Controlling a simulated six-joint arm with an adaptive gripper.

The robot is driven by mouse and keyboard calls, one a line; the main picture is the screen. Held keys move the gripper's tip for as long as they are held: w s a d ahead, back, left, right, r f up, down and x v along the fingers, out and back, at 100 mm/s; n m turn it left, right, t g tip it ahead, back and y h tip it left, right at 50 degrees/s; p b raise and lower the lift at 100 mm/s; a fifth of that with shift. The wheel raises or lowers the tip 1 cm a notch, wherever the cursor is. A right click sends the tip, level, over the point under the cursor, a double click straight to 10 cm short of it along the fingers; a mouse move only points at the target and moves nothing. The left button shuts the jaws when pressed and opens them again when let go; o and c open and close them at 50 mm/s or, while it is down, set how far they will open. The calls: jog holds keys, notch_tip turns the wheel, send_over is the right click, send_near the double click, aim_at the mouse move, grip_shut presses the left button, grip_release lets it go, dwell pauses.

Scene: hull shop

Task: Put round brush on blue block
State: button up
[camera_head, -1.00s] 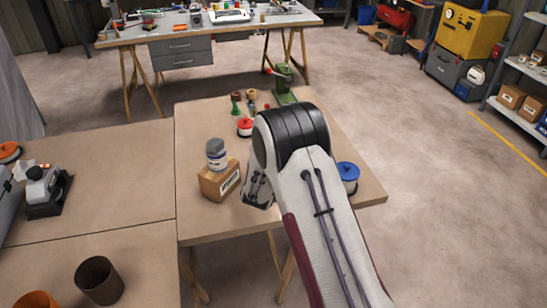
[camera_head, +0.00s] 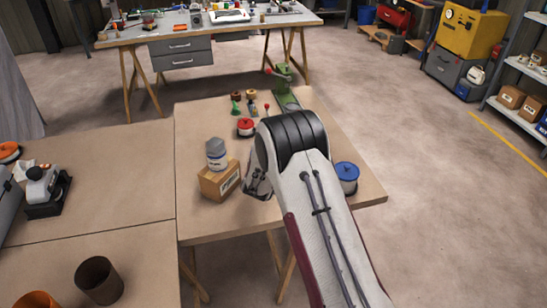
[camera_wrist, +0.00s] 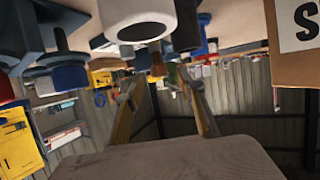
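My gripper (camera_wrist: 160,82) shows in the wrist view as two fingers standing apart, with nothing clearly held between them. In the head view the arm's wrist hides most of it, and only a grey part (camera_head: 258,178) shows, just right of the cardboard box. I cannot make out a round brush for sure. Small upright items (camera_head: 252,106) stand at the table's far side, too small to identify. I cannot identify a blue block in the head view; my arm covers part of the table.
A green press (camera_head: 285,90) stands at the far edge.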

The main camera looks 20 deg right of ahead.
jog(key=shift+x, duration=0.95)
jog(key=shift+c, duration=0.4)
grip_shut()
